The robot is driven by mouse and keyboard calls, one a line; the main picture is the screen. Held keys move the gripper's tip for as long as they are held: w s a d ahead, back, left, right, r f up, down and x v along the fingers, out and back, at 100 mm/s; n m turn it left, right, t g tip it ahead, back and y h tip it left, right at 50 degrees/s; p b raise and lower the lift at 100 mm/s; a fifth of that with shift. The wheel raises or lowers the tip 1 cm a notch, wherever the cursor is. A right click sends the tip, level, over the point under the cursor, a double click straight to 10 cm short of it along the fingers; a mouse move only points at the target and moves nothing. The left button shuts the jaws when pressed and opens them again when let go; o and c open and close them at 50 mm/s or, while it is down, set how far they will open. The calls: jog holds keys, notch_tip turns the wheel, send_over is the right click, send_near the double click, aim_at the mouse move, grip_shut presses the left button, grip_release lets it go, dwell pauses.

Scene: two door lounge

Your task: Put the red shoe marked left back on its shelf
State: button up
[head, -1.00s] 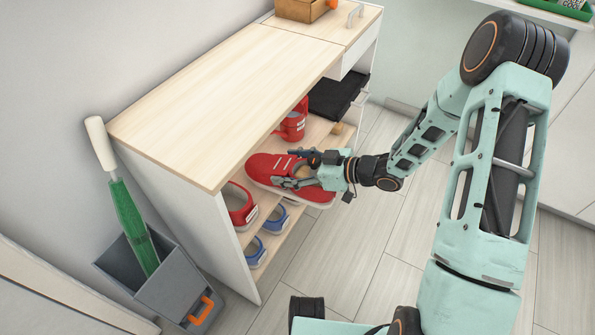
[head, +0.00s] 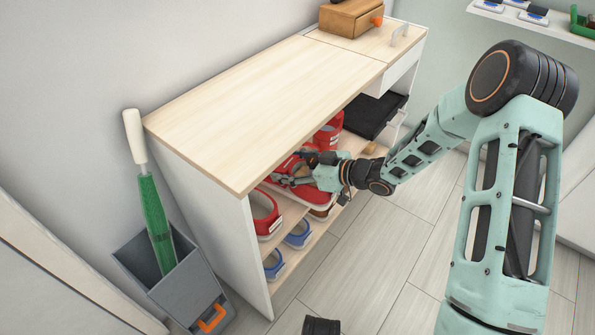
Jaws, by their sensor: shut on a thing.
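My gripper (head: 312,172) is shut on a red shoe (head: 287,166) at the open front of the cabinet's upper shelf (head: 290,209). The shoe's far part is inside the bay, under the cabinet top, and its near end sticks out toward the front. The fingers and wrist hide much of it, and I cannot read a mark on it. I cannot tell whether its sole touches the shelf. Another red shoe (head: 266,216) with a white label stands on the same shelf, to the left and nearer.
A red can-like vessel (head: 329,132) stands deeper right, near a black tray (head: 374,117). Blue shoes (head: 298,236) are on the shelf below. The wooden cabinet top (head: 250,95) overhangs the bay. An umbrella stand (head: 170,285) is at left. Floor (head: 385,250) in front is clear.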

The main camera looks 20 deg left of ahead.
jog(key=shift+w+a, duration=0.2)
jog(key=shift+a, duration=0.3)
jog(key=shift+w+b+x, duration=0.15)
jog(key=shift+b+x, duration=0.25)
jog(key=shift+x, duration=0.65)
jog(key=shift+w+b+x, duration=0.1)
jog(key=shift+b+x, duration=0.25)
jog(key=shift+x, duration=0.75)
jog(key=shift+r, duration=0.1)
jog(key=o, duration=1.4)
jog(key=shift+d, duration=0.1)
jog(key=shift+o, duration=0.6)
jog(key=shift+d, duration=0.1)
